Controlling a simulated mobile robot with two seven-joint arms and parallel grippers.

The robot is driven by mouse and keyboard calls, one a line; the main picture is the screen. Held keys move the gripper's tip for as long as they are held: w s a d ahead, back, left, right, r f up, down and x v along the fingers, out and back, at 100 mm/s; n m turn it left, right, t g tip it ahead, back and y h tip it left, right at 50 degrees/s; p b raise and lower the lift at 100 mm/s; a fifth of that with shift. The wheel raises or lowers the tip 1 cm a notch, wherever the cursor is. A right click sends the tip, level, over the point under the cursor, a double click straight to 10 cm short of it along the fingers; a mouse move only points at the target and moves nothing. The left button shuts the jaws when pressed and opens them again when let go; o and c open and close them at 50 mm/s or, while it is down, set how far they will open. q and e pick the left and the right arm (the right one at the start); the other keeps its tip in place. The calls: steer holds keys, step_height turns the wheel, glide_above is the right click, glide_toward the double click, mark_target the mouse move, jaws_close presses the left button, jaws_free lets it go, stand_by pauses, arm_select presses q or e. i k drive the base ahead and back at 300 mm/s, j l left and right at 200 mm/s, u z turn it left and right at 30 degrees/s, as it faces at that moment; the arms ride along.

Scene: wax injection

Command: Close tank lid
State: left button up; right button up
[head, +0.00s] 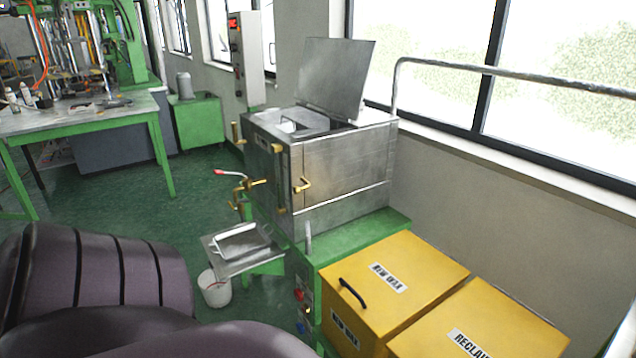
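The steel wax tank (345,165) stands on a green base against the window wall. Its tank lid (336,77) is a flat metal panel that stands raised and tilted back at the rear right of the tank top. A second, flat cover with a handle (300,122) lies over the left part of the top. A dark opening shows between this cover and the raised lid. Neither of my grippers shows in the head view.
Yellow bins (396,285) stand in front of the tank at the right. Brass valves (303,186) stick out from its side, above a tray (240,243) and a white bucket (214,288). A pipe rail (510,77) runs along the windows. Green floor is open at left.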

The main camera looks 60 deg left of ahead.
mark_target(333, 76)
steer(key=k+j+u, duration=0.15)
steer(key=j+u, duration=0.15)
steer(key=j, duration=1.85)
steer(key=j+u, duration=0.35)
steer(key=j, duration=1.8)
steer(key=i+j, duration=0.1)
steer(key=j, duration=0.35)
steer(key=i+j, duration=0.1)
steer(key=j, duration=0.4)
steer(key=i+j, duration=0.15)
steer(key=j, duration=0.3)
steer(key=i+j, duration=0.1)
steer(key=j, duration=0.35)
steer(key=i+j, duration=0.1)
steer(key=j, duration=0.35)
